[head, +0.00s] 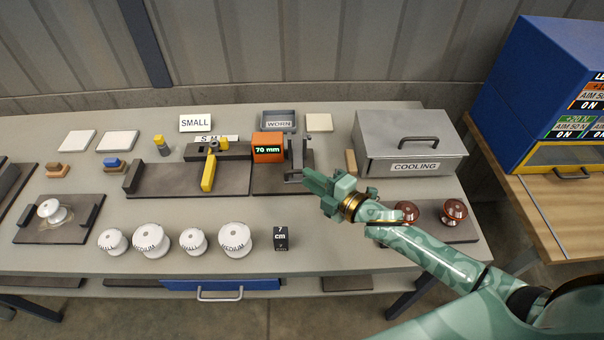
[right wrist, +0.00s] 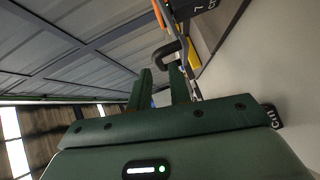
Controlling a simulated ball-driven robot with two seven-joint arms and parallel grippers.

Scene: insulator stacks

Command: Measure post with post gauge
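The post gauge (head: 268,147) appears to be the orange box reading 70 mm, with a grey upright frame (head: 297,157) beside it on a dark plate. Which part is the post I cannot tell. My right gripper (head: 312,180) is just in front of the frame's lower part, pointing left. In the right wrist view its two fingers (right wrist: 160,76) stand apart, with a dark curved handle (right wrist: 171,49) at their tips. I see no firm hold on it. A black block marked 7 cm (head: 281,238) stands nearer the table's front. My left gripper is not in view.
A yellow-levered fixture (head: 210,170) is left of the gauge. Several white insulators (head: 151,240) line the front. A grey COOLING box (head: 408,145) stands at the right, with brown insulators (head: 454,212) in front of it. A WORN tray (head: 278,120) is behind.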

